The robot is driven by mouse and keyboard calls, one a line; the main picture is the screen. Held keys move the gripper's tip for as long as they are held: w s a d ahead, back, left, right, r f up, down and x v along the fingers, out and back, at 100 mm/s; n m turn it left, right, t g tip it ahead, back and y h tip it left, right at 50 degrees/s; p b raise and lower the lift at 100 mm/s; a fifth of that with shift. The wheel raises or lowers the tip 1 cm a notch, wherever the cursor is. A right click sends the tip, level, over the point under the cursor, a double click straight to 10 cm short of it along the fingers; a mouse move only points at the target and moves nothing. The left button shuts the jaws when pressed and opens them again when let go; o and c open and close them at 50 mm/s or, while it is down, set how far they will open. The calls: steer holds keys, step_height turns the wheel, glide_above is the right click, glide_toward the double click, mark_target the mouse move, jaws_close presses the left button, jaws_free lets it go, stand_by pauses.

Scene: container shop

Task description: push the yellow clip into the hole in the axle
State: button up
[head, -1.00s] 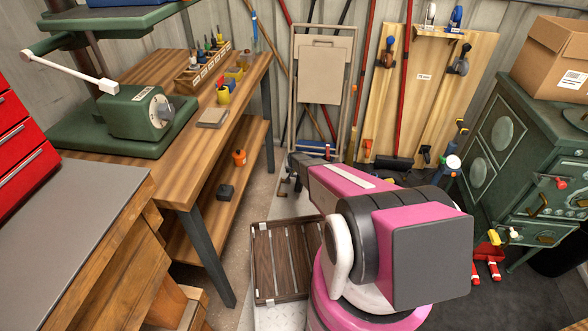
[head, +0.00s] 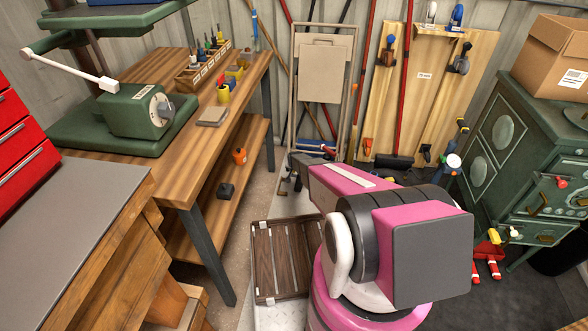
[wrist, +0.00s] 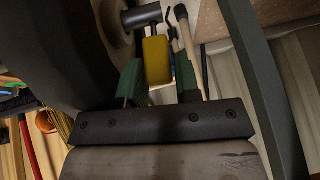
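In the wrist view the yellow clip (wrist: 157,60) sits between the two green fingers of my gripper (wrist: 160,72). The fingers lie close along both its sides and look shut on it. A dark grey cylinder (wrist: 142,16), which looks like the axle, lies just beyond the clip's far end. It comes out of a pale round hub beside a large dark rounded body at the left. The hole is not visible, and I cannot tell whether the clip touches the axle. In the head view my arm hides the gripper, and I cannot make out clip or axle there.
In the wrist view a grey bar (wrist: 262,85) runs close along the right. In the head view a wooden workbench (head: 170,165) stands left, a green stove (head: 505,150) right, and a slatted wooden crate (head: 262,262) on the floor beside my arm.

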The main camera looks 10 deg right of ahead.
steer(key=shift+o, duration=0.7)
steer(key=shift+f, duration=0.1)
steer(key=shift+s, duration=0.1)
